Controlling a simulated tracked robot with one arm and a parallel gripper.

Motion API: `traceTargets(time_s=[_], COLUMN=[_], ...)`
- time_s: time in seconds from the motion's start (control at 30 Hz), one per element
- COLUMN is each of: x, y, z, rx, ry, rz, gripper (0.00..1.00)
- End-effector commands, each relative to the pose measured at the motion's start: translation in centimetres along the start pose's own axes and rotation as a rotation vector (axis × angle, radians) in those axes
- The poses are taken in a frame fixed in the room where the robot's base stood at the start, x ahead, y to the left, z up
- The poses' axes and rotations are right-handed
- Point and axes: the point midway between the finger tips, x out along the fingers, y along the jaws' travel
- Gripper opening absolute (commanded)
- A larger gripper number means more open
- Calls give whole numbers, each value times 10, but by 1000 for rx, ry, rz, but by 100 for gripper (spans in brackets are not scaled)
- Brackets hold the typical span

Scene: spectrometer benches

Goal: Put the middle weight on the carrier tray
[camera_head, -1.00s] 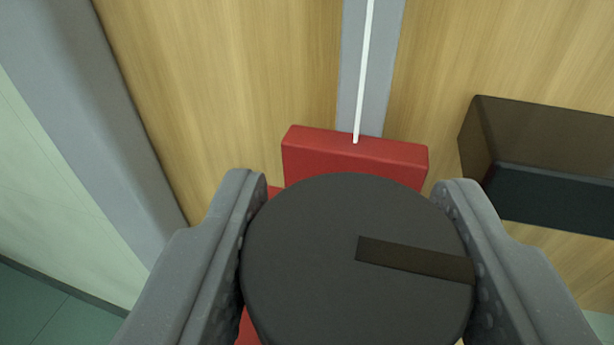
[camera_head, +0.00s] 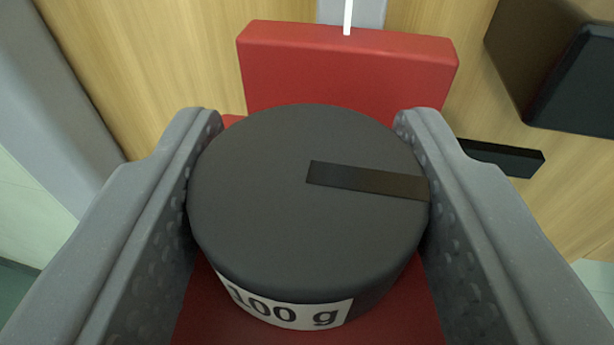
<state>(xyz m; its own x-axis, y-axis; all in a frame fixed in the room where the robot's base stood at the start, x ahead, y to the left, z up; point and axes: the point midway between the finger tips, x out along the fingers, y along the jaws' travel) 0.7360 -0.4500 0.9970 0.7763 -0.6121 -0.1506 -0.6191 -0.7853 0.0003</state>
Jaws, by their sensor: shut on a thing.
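A dark grey round weight (camera_head: 265,215) with a slot in its top and a white "100 g" label fills the middle of the view. My gripper (camera_head: 308,135) is shut on it, one finger on each side. A red carrier tray (camera_head: 345,70) with a raised back wall lies beneath and behind the weight. Red floor shows below the weight. Whether the weight's underside touches the tray cannot be told.
A wooden surface (camera_head: 120,70) spreads around the tray. A dark block (camera_head: 560,60) stands at the upper right, with a small flat black piece (camera_head: 505,158) below it. A grey strip with a white line runs behind the tray. A grey edge (camera_head: 60,130) borders the wood at left.

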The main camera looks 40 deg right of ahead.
Motion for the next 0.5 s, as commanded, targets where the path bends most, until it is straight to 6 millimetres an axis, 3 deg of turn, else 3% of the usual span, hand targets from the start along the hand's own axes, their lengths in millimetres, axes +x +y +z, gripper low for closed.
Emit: traceTargets(time_s=[0.03,0.1,0.5], x=[0,0,-3], y=[0,0,0], z=[1,1,-1], rx=[0,0,0], ry=[0,0,0], rz=[0,0,0], gripper=[47,66,66])
